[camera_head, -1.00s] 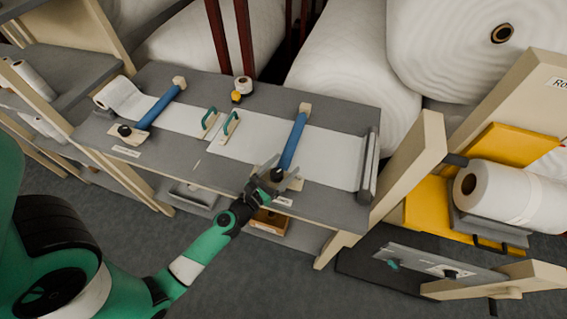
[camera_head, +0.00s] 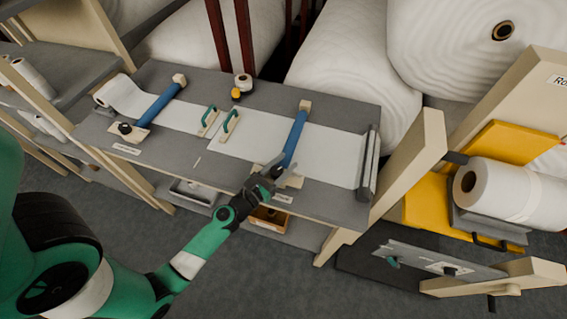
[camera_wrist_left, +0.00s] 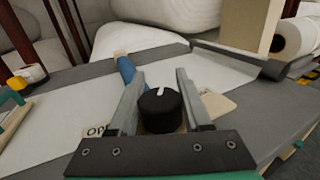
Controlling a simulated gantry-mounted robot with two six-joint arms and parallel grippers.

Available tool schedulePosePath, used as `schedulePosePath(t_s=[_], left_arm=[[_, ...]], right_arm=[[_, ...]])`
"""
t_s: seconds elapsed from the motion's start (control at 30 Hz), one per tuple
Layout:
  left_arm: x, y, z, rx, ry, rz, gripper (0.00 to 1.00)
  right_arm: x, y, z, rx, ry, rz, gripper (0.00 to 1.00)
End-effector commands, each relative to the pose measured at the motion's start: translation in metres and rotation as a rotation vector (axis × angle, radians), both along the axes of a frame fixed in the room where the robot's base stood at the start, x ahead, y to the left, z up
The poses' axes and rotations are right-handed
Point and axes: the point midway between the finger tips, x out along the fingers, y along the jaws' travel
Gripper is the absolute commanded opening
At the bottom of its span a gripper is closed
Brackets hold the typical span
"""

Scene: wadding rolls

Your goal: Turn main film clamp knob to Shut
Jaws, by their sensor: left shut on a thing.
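The black clamp knob (camera_wrist_left: 160,110) with a white mark on top sits between the two grey fingers of my left gripper (camera_wrist_left: 158,92) in the left wrist view. The fingers are shut on its sides. The white mark points away from the gripper. A label reading "OP" (camera_wrist_left: 97,131), partly covered by a finger, lies left of the knob. A blue clamp bar (camera_head: 295,140) runs back from the knob across white film (camera_head: 335,155). In the head view my left gripper (camera_head: 277,163) is at the bar's near end and mostly hides the knob. My right gripper is not in view.
A second blue bar (camera_head: 160,105) with a black knob (camera_head: 124,128) is at the left of the grey table (camera_head: 235,180). Two teal-handled tools (camera_head: 229,121) lie mid-table, with a small roll (camera_head: 243,83) behind. A beige post (camera_head: 412,165) stands at the right.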

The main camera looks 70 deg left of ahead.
Motion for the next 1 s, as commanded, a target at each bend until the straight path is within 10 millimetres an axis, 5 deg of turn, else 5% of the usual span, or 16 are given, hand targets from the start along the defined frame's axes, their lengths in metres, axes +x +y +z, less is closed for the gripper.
schedulePosePath(t_s=[0.43, 0.83, 0.87, 1.0], left_arm=[[0.002, -0.008, 0.001, 0.001, 0.001, -0.325, 0.0], [0.002, -0.011, -0.001, 0.0, 0.002, -0.365, 0.0], [0.002, -0.011, -0.001, 0.001, 0.001, -0.365, 0.52], [0.002, -0.011, -0.001, 0.001, 0.001, -0.365, 0.77]], right_arm=[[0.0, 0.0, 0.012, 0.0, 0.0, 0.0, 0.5], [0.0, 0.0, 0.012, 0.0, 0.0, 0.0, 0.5], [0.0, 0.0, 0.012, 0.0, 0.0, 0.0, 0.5], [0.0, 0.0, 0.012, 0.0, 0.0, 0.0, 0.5]])
